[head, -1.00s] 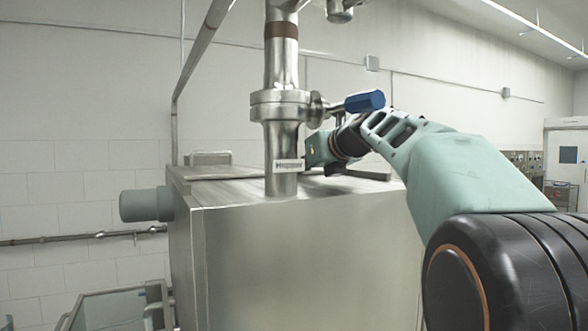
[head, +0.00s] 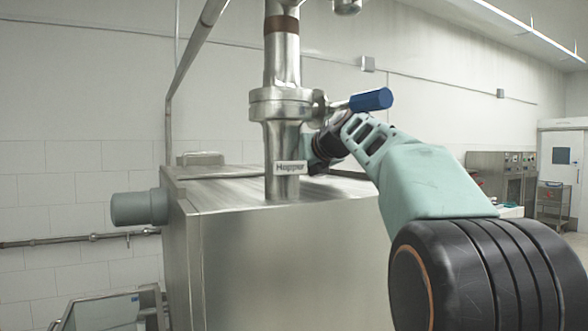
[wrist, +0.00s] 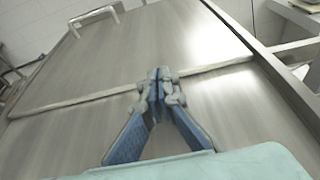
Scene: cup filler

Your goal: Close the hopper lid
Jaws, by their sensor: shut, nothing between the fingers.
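The hopper (head: 300,262) is a large stainless steel box with a vertical pipe (head: 284,140) labelled "Hopper" standing over its front part. In the wrist view the lid (wrist: 135,52) is a flat steel panel with a bar handle (wrist: 93,18) at its far edge. It looks flat or nearly flat on the hopper top; I cannot tell whether it is fully seated. My gripper (wrist: 160,75) is shut and empty, its fingertips over the lid's near edge strip. Whether they touch it is unclear. In the head view the pipe and my arm hide the gripper.
A blue-handled valve lever (head: 371,99) sticks out from the pipe just above my arm. A grey-green cylinder (head: 139,207) juts from the hopper's left side. A steel bin (head: 108,310) stands low at left. A steel cabinet (head: 500,177) stands at the far right.

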